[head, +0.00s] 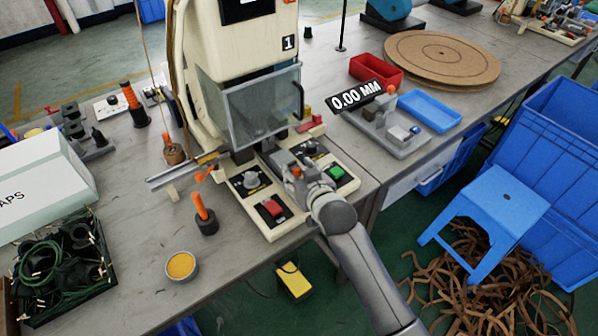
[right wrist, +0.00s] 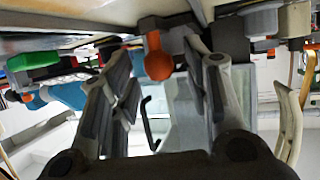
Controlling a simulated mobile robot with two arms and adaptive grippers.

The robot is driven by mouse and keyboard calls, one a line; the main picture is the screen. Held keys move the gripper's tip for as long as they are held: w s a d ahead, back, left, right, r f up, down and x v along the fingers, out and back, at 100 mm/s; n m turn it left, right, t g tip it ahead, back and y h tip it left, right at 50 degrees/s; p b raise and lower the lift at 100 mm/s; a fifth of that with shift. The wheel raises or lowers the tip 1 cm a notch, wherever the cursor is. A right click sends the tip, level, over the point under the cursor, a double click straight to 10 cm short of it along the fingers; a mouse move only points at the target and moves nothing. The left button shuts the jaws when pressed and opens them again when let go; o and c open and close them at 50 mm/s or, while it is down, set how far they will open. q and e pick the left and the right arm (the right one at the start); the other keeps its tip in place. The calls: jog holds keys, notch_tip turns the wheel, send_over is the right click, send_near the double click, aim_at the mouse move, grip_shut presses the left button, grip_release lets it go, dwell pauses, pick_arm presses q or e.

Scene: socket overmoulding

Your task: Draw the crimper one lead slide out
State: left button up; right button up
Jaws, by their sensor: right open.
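Crimper one (head: 235,45) is the cream press marked 1, with a clear guard (head: 250,105) in front and a control base below. My right gripper (head: 295,171) is low over the control base, between its dials and the green button. In the right wrist view the right gripper (right wrist: 160,56) is open, its fingers on either side of an orange knob (right wrist: 158,58), with no visible grip. The knob also shows at the gripper in the head view. A metal rail (head: 183,170) projects left from the press. I cannot tell which part is the lead slide. My left gripper is out of view.
A red button (head: 272,207) and a green button (head: 336,172) sit close to my right gripper. An orange-handled tool (head: 203,213) and a yellow-filled dish (head: 181,266) stand on the left. A gauge fixture (head: 385,130) and a blue tray (head: 430,110) are to the right.

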grip_shut()
dwell(0.3)
jog(key=shift+s+d+p, duration=0.2)
jog(key=shift+p, duration=0.15)
jog(key=s+d+p, duration=0.1)
jog(key=s+p, duration=0.1)
jog(key=s+d+p, duration=0.2)
jog(key=s, duration=0.1)
jog(key=s+d+p, duration=0.2)
jog(key=shift+s+d+r, duration=0.1)
jog(key=shift+s+d, duration=0.05)
jog(key=shift+s, duration=0.05)
jog(key=shift+s+d+p, duration=0.2)
jog(key=shift+s+p, duration=0.05)
jog(key=shift+p, duration=0.05)
jog(key=shift+f, duration=0.2)
